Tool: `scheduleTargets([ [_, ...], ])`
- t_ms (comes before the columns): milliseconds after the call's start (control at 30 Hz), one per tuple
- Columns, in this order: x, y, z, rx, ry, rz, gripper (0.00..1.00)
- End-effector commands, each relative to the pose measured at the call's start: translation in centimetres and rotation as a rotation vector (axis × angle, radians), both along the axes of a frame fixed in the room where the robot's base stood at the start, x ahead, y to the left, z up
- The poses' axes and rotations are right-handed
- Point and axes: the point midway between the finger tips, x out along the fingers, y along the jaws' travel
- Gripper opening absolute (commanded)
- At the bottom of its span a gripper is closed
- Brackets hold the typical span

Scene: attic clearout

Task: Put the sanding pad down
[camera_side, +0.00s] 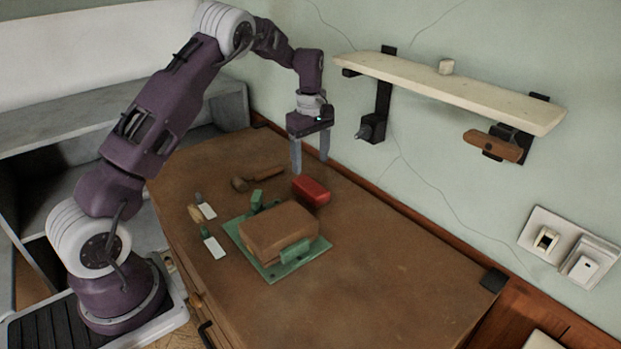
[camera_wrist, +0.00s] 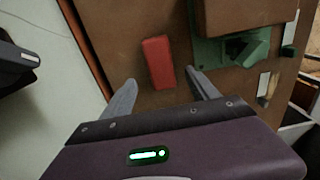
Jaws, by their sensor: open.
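The sanding pad appears to be the red block (camera_side: 311,190) lying on the brown chest top behind the green fixture. It also shows in the wrist view (camera_wrist: 158,62), ahead of and between my fingers. My gripper (camera_side: 311,168) is open and empty, held above the chest top near the wall. Its two grey fingers point down and sit apart, above the red block and clear of it. In the wrist view my gripper (camera_wrist: 160,90) has nothing between its fingertips.
A green fixture (camera_side: 275,270) holds a brown block (camera_side: 278,230). A wooden mallet-like tool (camera_side: 258,178) lies behind it, and small tools with white tags (camera_side: 214,248) lie left. A shelf (camera_side: 450,91) is on the wall. The chest's right front (camera_side: 370,300) is clear.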

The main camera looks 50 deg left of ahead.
Motion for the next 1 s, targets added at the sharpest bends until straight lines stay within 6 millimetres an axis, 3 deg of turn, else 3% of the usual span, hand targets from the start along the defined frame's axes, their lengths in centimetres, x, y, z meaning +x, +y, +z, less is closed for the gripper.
scheduleTargets([
  [100,0.0,0.0,2.1,0.001,-0.002,-0.001,0.69],
  [333,-0.1,-0.2,3.5,-0.001,-0.003,-0.01,0.69],
  [367,-0.3,-0.5,4.2,-0.002,-0.012,-0.025,0.69],
  [467,-2.2,-3.0,8.7,-0.007,-0.069,-0.154,0.69],
  [567,-6.8,-7.4,14.9,0.003,-0.159,-0.399,0.69],
  [600,-9.5,-9.3,17.1,0.018,-0.199,-0.524,0.69],
  [667,-13.8,-12.1,19.4,0.053,-0.254,-0.712,0.69],
  [700,-16.9,-13.7,20.4,0.084,-0.286,-0.837,0.69],
  [800,-24.2,-16.7,20.8,0.184,-0.349,-1.131,0.69],
  [900,-29.4,-18.1,19.4,0.287,-0.377,-1.353,0.69],
  [1000,-32.3,-18.6,18.0,0.359,-0.385,-1.484,0.69],
])
